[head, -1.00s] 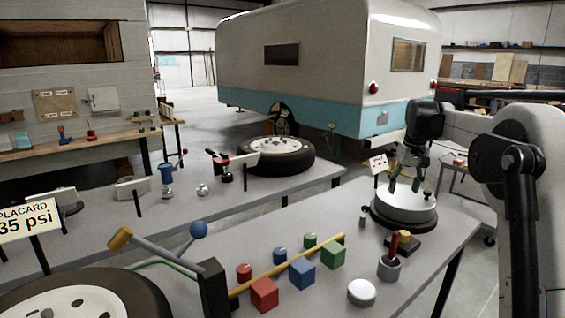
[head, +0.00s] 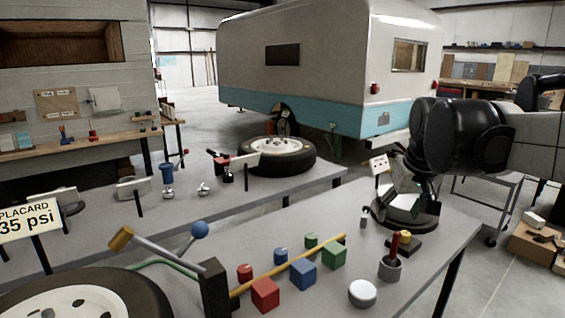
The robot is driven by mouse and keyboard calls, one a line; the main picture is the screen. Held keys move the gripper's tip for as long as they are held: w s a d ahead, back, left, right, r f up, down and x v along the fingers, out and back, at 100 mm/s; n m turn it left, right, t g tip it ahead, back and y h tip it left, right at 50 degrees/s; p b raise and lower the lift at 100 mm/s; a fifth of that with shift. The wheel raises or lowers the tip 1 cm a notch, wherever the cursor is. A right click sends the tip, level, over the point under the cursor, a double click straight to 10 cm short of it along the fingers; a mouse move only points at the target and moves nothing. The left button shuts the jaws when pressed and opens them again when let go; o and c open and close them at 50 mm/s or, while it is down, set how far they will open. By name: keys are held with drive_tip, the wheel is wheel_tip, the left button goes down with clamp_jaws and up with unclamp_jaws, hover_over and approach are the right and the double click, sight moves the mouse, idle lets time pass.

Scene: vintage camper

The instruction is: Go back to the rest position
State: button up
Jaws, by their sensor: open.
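My gripper (head: 405,184) is at the right of the head view. Its dark fingers are in front of or just above a round white-topped turntable (head: 403,208) with a black base. The fingers look apart and nothing shows between them. My arm's large black joint and grey link cover the area above and to the right of it. Part of the turntable is hidden behind the gripper, and I cannot tell whether they touch.
On the near grey table (head: 330,290) stand red, blue and green blocks by a yellow rod (head: 290,265), a white round puck (head: 362,293) and a grey cup with a red-handled piece (head: 390,268). A tire (head: 278,156) lies on the farther table. A camper (head: 300,70) stands behind.

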drive_tip(key=s+a+f+t, duration=0.1)
drive_tip(key=s+f, duration=0.4)
drive_tip(key=s, duration=0.5)
drive_tip(key=s+a+f+t, duration=0.1)
drive_tip(key=s+a+f, duration=0.3)
drive_tip(key=s, duration=0.5)
wheel_tip(320, 180, down, 2)
drive_tip(key=shift+s+a+f+t, duration=0.1)
drive_tip(key=shift+s+a+t, duration=0.05)
drive_tip(key=shift+s+t, duration=0.2)
